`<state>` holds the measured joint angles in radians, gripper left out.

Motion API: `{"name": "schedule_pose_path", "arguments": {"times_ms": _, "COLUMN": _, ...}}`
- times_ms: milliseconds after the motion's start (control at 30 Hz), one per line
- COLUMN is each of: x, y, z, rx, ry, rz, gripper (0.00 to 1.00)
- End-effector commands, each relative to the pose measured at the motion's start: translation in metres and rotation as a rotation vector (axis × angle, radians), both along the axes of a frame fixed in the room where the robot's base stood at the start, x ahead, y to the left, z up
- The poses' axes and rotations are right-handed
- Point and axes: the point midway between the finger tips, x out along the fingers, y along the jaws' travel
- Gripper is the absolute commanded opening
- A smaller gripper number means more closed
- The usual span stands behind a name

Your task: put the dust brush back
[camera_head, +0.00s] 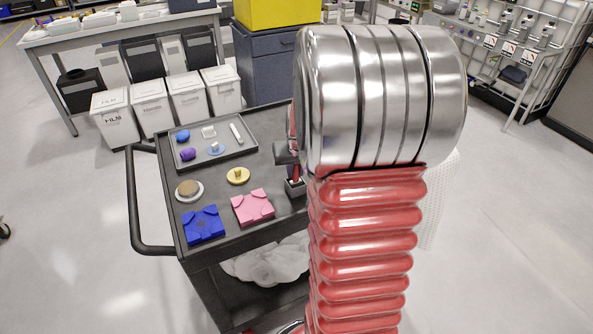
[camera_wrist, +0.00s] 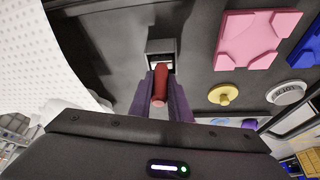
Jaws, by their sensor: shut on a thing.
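The dust brush (camera_wrist: 159,87) has a red handle and is held between the two dark purple-grey fingers of my gripper (camera_wrist: 161,76) in the wrist view. Its far end is at the opening of a small dark square holder (camera_wrist: 161,46), where something pale shows; I cannot tell how deep the brush sits. In the head view the holder (camera_head: 295,188) stands on the cart's right side, with a red bit of the brush (camera_head: 295,171) just above it. My arm hides most of the gripper there.
The black cart (camera_head: 222,252) also carries a grey tray (camera_head: 238,157) of small parts, a pink fixture (camera_head: 253,207), a blue fixture (camera_head: 204,224), a yellow knobbed disc (camera_head: 238,176) and a round tan-topped disc (camera_head: 189,190). White perforated material (camera_wrist: 40,50) hangs beside it.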

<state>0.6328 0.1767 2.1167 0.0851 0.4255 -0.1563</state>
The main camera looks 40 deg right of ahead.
Motion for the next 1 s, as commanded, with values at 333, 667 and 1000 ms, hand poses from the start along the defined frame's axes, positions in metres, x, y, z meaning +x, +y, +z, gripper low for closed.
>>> {"name": "schedule_pose_path", "arguments": {"times_ms": 333, "x": 0.0002, "y": 0.0005, "z": -0.0052, "rx": 0.0, "ry": 0.0, "rz": 0.001, "gripper": 0.0}}
{"name": "schedule_pose_path", "arguments": {"times_ms": 667, "x": 0.0003, "y": 0.0006, "z": -0.0066, "rx": 0.0, "ry": 0.0, "rz": 0.001, "gripper": 0.34}}
{"name": "schedule_pose_path", "arguments": {"times_ms": 1000, "x": 0.0005, "y": 0.0006, "z": -0.0043, "rx": -0.001, "ry": -0.001, "rz": 0.001, "gripper": 0.35}}
